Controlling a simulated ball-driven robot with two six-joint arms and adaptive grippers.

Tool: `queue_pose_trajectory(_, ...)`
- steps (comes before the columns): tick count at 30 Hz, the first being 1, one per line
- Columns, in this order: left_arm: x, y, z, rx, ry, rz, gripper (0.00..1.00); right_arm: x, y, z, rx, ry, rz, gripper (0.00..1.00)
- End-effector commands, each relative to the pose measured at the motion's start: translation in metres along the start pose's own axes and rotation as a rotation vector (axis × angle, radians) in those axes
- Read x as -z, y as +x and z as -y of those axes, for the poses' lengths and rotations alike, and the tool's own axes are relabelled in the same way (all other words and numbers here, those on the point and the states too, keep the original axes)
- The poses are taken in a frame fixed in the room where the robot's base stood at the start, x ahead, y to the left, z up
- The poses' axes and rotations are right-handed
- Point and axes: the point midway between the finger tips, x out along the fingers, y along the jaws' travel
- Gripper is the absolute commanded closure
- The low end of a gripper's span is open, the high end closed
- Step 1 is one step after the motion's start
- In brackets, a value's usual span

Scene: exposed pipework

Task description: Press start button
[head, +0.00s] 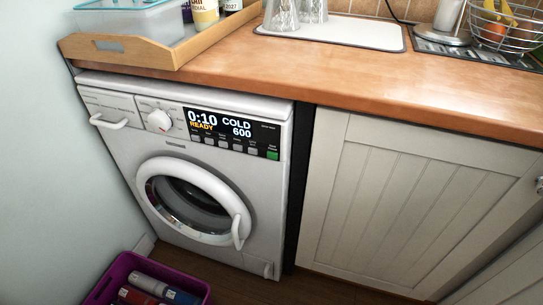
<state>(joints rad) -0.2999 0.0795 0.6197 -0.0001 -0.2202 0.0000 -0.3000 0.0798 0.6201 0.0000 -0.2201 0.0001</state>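A white washing machine (250,150) stands under the wooden counter, left of a cream cabinet door. Its dark display (222,124) reads 0:10, READY, COLD and 600. A green button (272,155) sits at the right end of the row of buttons below the display; its label is too small to read, and the other buttons (223,143) are grey. The round door (190,200) looks shut, with its white handle (237,230) on the right. Neither of my grippers is in the head view.
A purple crate (196,284) with bottles stands on the floor before the machine, at lower left. A wooden tray (110,50), a white drying mat (345,33) with glasses and a wire fruit basket (505,25) are on the counter (300,75).

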Motion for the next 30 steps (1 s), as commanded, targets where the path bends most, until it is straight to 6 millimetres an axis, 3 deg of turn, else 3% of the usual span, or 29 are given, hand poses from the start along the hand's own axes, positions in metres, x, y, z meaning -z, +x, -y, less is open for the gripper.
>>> queue_pose_trajectory(2, 0.0000, 0.0000, 0.0002, 0.000, 0.000, 0.000, 1.00, 0.0000, 0.0000, 0.0000, 0.000, 0.000, 0.000, 0.69)
queue_pose_trajectory(9, 0.0001, 0.0000, 0.0003, 0.000, 0.000, 0.000, 1.00, 0.0000, 0.0000, 0.0000, 0.000, 0.000, 0.000, 1.00)
queue_pose_trajectory(30, 0.0002, 0.0000, 0.0004, 0.000, 0.000, -0.001, 1.00, -0.0001, 0.0000, -0.0001, 0.000, 0.000, 0.000, 1.00)
